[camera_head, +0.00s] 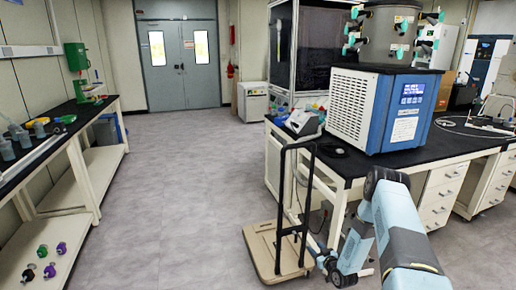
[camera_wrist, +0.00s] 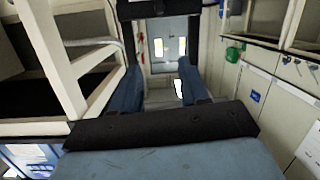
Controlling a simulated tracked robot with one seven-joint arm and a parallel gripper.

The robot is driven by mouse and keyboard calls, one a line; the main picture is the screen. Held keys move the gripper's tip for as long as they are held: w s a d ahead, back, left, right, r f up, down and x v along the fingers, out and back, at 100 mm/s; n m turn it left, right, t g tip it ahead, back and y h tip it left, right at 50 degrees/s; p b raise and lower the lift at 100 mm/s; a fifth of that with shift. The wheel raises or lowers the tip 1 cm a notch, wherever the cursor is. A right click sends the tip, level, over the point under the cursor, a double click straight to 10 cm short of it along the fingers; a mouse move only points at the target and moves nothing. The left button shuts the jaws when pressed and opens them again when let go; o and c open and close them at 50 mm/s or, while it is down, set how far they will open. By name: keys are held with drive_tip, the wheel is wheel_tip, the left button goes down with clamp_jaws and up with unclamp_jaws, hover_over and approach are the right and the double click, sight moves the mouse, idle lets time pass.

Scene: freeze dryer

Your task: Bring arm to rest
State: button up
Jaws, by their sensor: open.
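My arm (camera_head: 400,235) shows at the lower right in the head view, its light blue links bent at a dark joint and folding down toward the floor beside the bench. Its far end hangs low by the black-handled cart, and the fingers are hard to make out there. In the wrist view my gripper (camera_wrist: 159,70) has two blue fingers set apart, with nothing between them. The grey double doors show beyond the gap. The wrist view looks turned over, with the wall on the right.
A platform cart (camera_head: 262,255) with a black handle stands close to my arm. The black-topped bench (camera_head: 440,143) carries the freeze dryer (camera_head: 378,108). A long side bench (camera_head: 100,150) lines the left wall. The grey floor (camera_head: 175,200) between is clear up to the doors (camera_head: 180,62).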

drive_tip(key=w+d+r+g+h, duration=0.1)
drive_tip(key=w+r, duration=0.4)
drive_tip(key=r, duration=0.8)
drive_tip(key=s+r+m+g+h, duration=0.1)
drive_tip(key=s+r+g+h, duration=0.15)
drive_tip(key=r, duration=1.35)
drive_tip(key=s+r+g+h, duration=0.15)
drive_tip(key=s+r, duration=0.25)
drive_tip(key=r, duration=1.2)
drive_tip(key=s+a+r+m+g+h, duration=0.1)
drive_tip(key=s+r+m+h, duration=0.1)
drive_tip(key=s+r, duration=1.45)
drive_tip(key=s+a+r+m+g, duration=0.1)
drive_tip(key=s+a, duration=0.1)
drive_tip(key=s, duration=1.2)
drive_tip(key=s+a+r+m+g+y, duration=0.1)
drive_tip(key=s+a+g, duration=0.1)
drive_tip(key=s, duration=1.2)
drive_tip(key=shift+r+y, duration=0.15)
drive_tip(key=shift+y, duration=0.15)
